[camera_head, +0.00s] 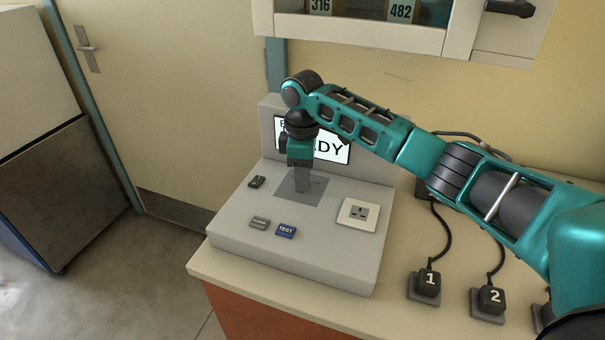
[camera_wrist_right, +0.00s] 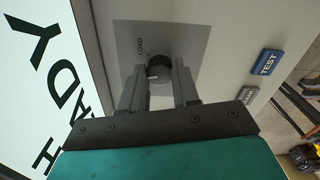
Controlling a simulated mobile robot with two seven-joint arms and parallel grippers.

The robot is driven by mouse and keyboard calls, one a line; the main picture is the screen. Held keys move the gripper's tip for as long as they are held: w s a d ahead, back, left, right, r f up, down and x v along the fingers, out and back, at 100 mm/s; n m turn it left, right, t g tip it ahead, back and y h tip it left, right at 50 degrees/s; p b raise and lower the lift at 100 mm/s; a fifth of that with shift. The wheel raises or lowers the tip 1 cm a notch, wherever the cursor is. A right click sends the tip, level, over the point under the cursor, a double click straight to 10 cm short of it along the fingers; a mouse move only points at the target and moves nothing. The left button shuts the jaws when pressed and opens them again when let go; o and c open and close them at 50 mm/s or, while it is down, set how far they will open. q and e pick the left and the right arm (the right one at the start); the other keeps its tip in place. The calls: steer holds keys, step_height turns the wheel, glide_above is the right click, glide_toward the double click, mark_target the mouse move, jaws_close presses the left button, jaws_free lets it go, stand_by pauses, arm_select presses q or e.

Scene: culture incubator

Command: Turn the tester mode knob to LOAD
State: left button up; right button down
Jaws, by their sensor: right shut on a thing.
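The tester (camera_head: 300,255) is a grey console on the counter, with a screen (camera_head: 340,152) whose visible letters end in "DY". Its mode knob (camera_wrist_right: 160,66) is a dark round knob on a grey plate (camera_wrist_right: 128,32), with the word LOAD printed beside it in the right wrist view. My right gripper (camera_wrist_right: 160,85) reaches down over the plate with its fingers on either side of the knob, shut on it. In the head view my right gripper (camera_head: 301,182) hides the knob. My left gripper is not in view.
A blue TEST button (camera_head: 286,231), a grey button (camera_head: 260,223) and a socket (camera_head: 358,214) sit on the console. Plugs numbered 1 (camera_head: 427,284) and 2 (camera_head: 490,300) stand on the counter to the right. A wall cabinet (camera_head: 365,30) hangs above.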

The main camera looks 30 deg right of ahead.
steer(key=m, duration=0.6)
steer(key=shift+m, duration=0.3)
steer(key=m, duration=0.5)
stand_by(0.4)
steer(key=c, duration=0.8)
jaws_free()
steer(key=shift+r, duration=0.1)
step_height(320, 180, up, 13)
steer(key=shift+f, duration=0.1)
